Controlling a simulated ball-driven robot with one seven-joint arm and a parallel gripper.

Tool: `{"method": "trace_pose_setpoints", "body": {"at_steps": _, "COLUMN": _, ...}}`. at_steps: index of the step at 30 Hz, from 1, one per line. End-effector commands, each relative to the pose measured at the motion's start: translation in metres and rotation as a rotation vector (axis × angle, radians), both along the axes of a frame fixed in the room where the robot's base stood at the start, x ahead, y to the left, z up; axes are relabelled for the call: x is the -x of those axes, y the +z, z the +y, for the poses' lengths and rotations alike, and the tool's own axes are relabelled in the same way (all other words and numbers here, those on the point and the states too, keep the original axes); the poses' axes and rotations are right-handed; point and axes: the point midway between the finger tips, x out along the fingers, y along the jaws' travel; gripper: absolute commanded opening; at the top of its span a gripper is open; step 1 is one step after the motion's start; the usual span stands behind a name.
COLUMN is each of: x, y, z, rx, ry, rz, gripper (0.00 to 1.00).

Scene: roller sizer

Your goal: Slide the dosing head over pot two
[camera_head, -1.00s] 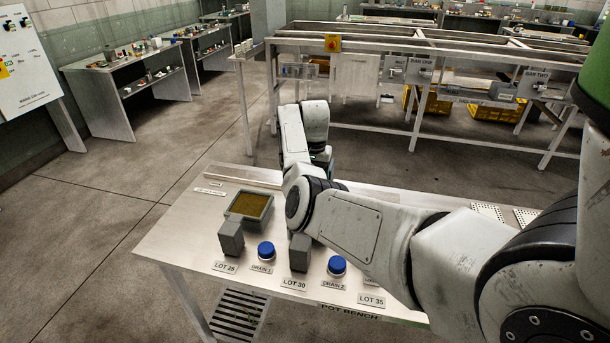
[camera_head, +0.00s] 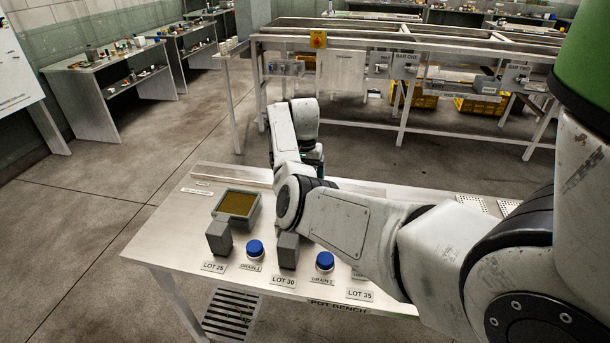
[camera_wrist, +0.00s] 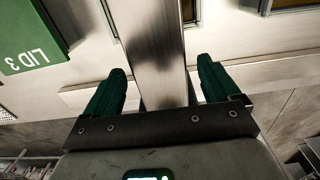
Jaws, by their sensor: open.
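My gripper (camera_wrist: 161,66) is open, with its two dark green fingers on either side of a grey metal bar (camera_wrist: 155,40). The bar seems to have a gap to each finger. I cannot tell whether it belongs to the dosing head, which I cannot make out elsewhere. In the head view my gripper (camera_head: 317,156) is mostly hidden behind my wrist, above the bench's far side. One grey square pot (camera_head: 238,204) with brown contents stands at the bench's left. Other pots are hidden by my arm; part of a brown-filled opening (camera_wrist: 207,8) shows in the wrist view.
The pot bench (camera_head: 165,240) carries grey blocks (camera_head: 219,238), blue drain knobs (camera_head: 255,248) and lot labels along its front. A green block marked LID 3 (camera_wrist: 25,52) lies left in the wrist view. A long metal frame (camera_head: 400,45) stands behind; floor at left is clear.

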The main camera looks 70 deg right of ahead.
Motion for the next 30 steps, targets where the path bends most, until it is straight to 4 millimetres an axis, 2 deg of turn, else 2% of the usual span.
{"method": "trace_pose_setpoints", "body": {"at_steps": 4, "x": 0.000, "y": 0.004, "z": 0.000, "rx": 0.001, "ry": 0.000, "rz": -0.001, "gripper": 0.89}}
{"method": "trace_pose_setpoints", "body": {"at_steps": 7, "x": -0.001, "y": 0.015, "z": -0.001, "rx": 0.003, "ry": -0.001, "rz": -0.001, "gripper": 0.89}}
{"method": "trace_pose_setpoints", "body": {"at_steps": 15, "x": -0.001, "y": 0.067, "z": -0.001, "rx": 0.004, "ry": -0.001, "rz": -0.003, "gripper": 0.89}}
{"method": "trace_pose_setpoints", "body": {"at_steps": 21, "x": 0.000, "y": 0.096, "z": -0.001, "rx": 0.002, "ry": 0.000, "rz": -0.001, "gripper": 0.89}}
{"method": "trace_pose_setpoints", "body": {"at_steps": 30, "x": 0.000, "y": 0.108, "z": 0.000, "rx": 0.000, "ry": -0.001, "rz": 0.000, "gripper": 0.89}}
